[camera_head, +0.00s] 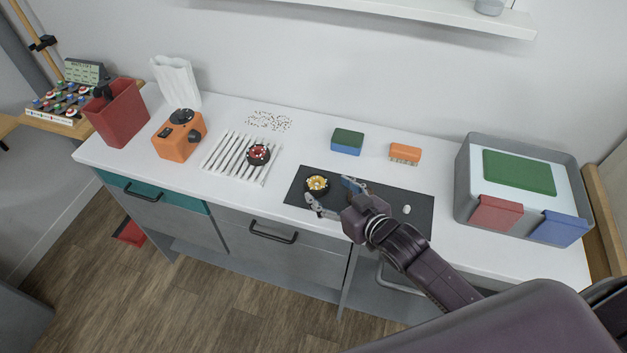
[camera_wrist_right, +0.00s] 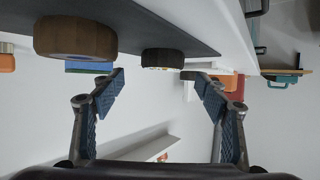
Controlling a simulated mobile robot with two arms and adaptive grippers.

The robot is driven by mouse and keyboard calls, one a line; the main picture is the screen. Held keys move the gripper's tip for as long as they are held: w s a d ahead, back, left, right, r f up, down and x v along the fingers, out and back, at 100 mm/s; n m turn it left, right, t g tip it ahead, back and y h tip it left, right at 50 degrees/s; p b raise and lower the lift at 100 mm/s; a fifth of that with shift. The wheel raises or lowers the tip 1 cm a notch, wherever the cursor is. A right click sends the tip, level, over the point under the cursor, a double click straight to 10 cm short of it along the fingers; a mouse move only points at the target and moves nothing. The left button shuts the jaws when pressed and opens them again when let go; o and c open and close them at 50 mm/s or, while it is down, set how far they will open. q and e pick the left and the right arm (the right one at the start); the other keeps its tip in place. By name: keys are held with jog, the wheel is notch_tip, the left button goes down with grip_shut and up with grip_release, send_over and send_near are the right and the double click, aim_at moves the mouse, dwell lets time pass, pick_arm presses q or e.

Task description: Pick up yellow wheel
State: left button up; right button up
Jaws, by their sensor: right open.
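The yellow wheel (camera_head: 317,184), a black tyre with a yellow hub, lies flat on the dark mat (camera_head: 390,198). My right gripper (camera_head: 331,195) is open and empty, low over the mat, with its fingers pointing left toward the wheel. In the right wrist view, which is upside down, a dark wheel with a trace of yellow (camera_wrist_right: 162,57) shows beyond and between the open fingertips (camera_wrist_right: 154,77). A thick brown round piece (camera_wrist_right: 75,38) is nearer that camera, beside one finger; I cannot make it out in the head view. My left gripper is not in view.
A red-hubbed wheel (camera_head: 258,155) sits on a white ribbed rack (camera_head: 226,160) to the left. A green-blue sponge (camera_head: 347,142) and an orange brush (camera_head: 405,152) lie behind the mat. A grey bin (camera_head: 465,190) stands right, an orange box (camera_head: 178,140) left.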

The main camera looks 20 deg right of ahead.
aim_at(315, 181)
jog(key=shift+w+a+f, duration=0.15)
jog(key=shift+w+a, duration=0.05)
jog(key=shift+w, duration=0.25)
jog(key=p+x, duration=0.1)
jog(key=x, duration=0.3)
jog(key=shift+a+f, duration=0.15)
jog(key=shift+w+a+f, duration=0.1)
jog(key=shift+w+f, duration=0.15)
jog(key=shift+w, duration=0.15)
jog(key=shift+c, duration=0.2)
jog(key=c, duration=0.5)
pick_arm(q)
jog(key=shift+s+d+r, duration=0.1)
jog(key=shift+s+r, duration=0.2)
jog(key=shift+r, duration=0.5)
pick_arm(e)
jog(key=c, duration=0.7)
jog(key=shift+c, duration=0.2)
